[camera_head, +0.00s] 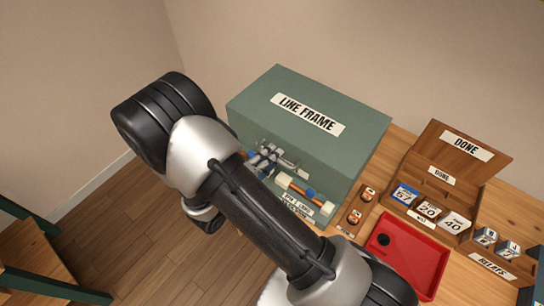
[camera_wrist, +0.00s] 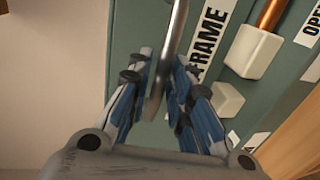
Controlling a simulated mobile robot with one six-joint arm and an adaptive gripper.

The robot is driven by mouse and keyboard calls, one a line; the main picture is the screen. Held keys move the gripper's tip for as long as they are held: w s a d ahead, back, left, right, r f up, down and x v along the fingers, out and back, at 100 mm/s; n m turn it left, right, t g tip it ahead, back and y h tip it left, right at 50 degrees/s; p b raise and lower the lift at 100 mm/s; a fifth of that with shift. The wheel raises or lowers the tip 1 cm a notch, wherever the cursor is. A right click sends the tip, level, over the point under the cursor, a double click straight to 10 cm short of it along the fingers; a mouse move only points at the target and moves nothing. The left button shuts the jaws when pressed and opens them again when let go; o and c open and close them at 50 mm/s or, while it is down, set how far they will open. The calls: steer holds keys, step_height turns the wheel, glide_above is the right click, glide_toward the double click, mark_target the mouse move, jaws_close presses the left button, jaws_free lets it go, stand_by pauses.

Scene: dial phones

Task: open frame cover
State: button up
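The green frame box (camera_head: 345,135) with a "LINE FRAME" label stands on the wooden table. Its front carries a copper rod with pale end blocks (camera_head: 305,191) and small labels below. My gripper (camera_head: 270,158) is at the left part of this front, partly hidden by my arm. In the wrist view, my gripper (camera_wrist: 163,105) has its blue-grey fingers apart, either side of a curved metal handle (camera_wrist: 177,35). Green shows between the fingers, and I cannot tell whether either touches the handle. A pale end block (camera_wrist: 254,51) lies to the right. The cover's edges are not clear.
Right of the frame are a small wooden strip (camera_head: 354,218) with round pieces, a red tray (camera_head: 424,245), a wooden "DONE" box (camera_head: 478,158) with numbered cards, and a relay holder (camera_head: 497,263). A green-edged wooden piece of furniture (camera_head: 40,262) is lower left.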

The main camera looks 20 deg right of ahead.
steer(key=shift+w+d, duration=0.2)
steer(key=shift+d, duration=0.05)
steer(key=shift+c, duration=0.4)
jaws_close()
